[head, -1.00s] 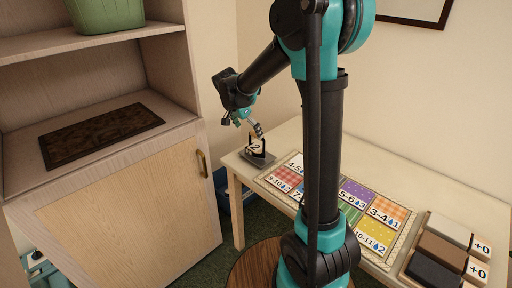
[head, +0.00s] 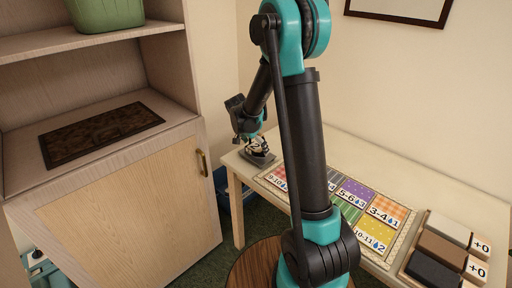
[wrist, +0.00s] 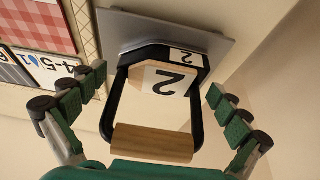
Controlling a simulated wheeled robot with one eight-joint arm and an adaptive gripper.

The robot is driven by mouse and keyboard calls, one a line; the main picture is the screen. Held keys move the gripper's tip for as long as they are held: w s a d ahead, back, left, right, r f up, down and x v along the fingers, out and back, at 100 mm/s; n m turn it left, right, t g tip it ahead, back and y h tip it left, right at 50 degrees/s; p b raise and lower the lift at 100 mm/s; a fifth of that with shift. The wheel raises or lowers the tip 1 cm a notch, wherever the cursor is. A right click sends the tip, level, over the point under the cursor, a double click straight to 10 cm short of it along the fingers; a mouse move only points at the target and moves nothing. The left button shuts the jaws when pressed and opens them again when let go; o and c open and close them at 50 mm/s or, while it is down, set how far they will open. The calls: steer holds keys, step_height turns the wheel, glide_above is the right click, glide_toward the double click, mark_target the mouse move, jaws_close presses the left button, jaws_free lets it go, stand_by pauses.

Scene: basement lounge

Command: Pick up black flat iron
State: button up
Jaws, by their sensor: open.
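The black flat iron (wrist: 152,54) has a black arched frame, a wooden grip bar (wrist: 150,143) and labels marked 2. It stands on a grey plate at the left end of the table, where it shows small in the head view (head: 258,150), partly hidden by my gripper. My gripper (wrist: 158,84) is open in the wrist view, with one green-padded finger on each side of the iron's frame. The fingers look apart from the frame. In the head view my gripper (head: 255,140) is just above the iron.
The grey plate (wrist: 222,43) lies under the iron. A board of coloured, numbered cards (head: 381,209) covers the table (head: 345,142) beside it. Brown, black and pale blocks (head: 442,250) lie at the right. A wooden cabinet (head: 130,205) stands at the left, apart from the table.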

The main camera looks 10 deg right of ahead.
steer(key=shift+c, duration=0.6)
steer(key=c, duration=1.6)
steer(key=shift+o, duration=0.2)
